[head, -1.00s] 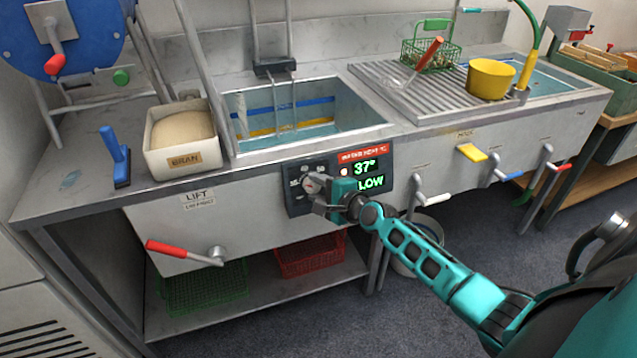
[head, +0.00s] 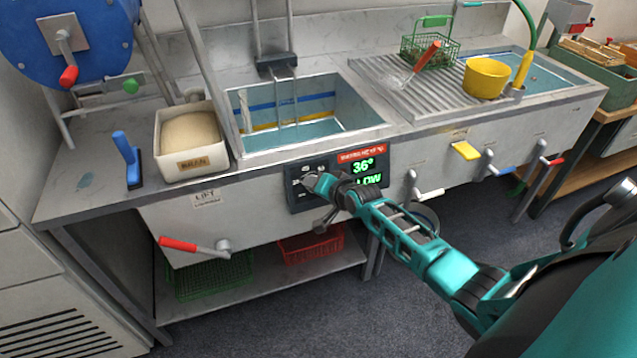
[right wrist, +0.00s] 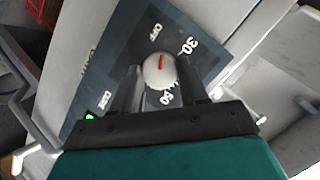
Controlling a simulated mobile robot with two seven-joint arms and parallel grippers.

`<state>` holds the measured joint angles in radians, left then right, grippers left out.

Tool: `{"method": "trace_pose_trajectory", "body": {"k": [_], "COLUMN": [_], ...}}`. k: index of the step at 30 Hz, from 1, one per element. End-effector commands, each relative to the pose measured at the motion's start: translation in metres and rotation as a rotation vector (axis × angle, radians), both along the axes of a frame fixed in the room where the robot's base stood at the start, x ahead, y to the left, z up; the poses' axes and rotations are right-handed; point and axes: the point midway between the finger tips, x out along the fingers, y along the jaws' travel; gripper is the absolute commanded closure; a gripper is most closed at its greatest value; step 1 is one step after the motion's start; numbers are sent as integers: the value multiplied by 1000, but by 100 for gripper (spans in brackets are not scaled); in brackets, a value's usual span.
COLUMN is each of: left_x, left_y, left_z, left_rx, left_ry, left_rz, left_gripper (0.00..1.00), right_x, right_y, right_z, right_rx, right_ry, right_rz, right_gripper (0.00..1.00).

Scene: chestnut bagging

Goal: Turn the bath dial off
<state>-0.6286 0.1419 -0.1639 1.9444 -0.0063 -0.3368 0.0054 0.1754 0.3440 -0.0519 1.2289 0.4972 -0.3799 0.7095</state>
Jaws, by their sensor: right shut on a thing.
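The bath dial (right wrist: 160,72) is a pale round knob with a red pointer mark, on a dark panel printed OFF, 30 and 50. The mark points up in the right wrist view, between OFF and 30 and nearer OFF. My right gripper (right wrist: 160,80) is shut on the dial, one finger on each side. In the head view my right gripper (head: 318,186) covers most of the dial on the control panel (head: 298,200). The green display (head: 363,166) reads 36°, with LOW partly hidden below. My left gripper is not in view.
The water bath (head: 305,137) lies above the panel. A red-handled lift lever (head: 180,244) and a white-handled lever (head: 430,194) stick out from the front. The bran box (head: 190,166) and a blue-handled tool (head: 127,158) stand on the left counter.

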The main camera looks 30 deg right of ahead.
Motion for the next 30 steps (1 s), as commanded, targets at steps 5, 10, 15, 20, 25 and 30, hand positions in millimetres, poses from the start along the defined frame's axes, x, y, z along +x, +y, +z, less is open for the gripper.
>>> {"method": "trace_pose_trajectory", "body": {"k": [5,10,15,20,25,30], "left_x": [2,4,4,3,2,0], "left_y": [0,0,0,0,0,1], "left_z": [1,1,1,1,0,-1], "left_rx": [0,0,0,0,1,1], "left_ry": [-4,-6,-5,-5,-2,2], "left_rz": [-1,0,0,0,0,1], "left_gripper": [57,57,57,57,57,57], "right_x": [0,0,0,0,0,0], "right_y": [1,1,2,2,2,2], "right_z": [0,0,0,0,0,0], "right_rx": [-122,-211,-264,-290,-300,-300], "right_ry": [30,52,65,72,74,74], "right_rz": [40,70,87,96,98,99], "right_gripper": [87,87,87,87,87,87]}}
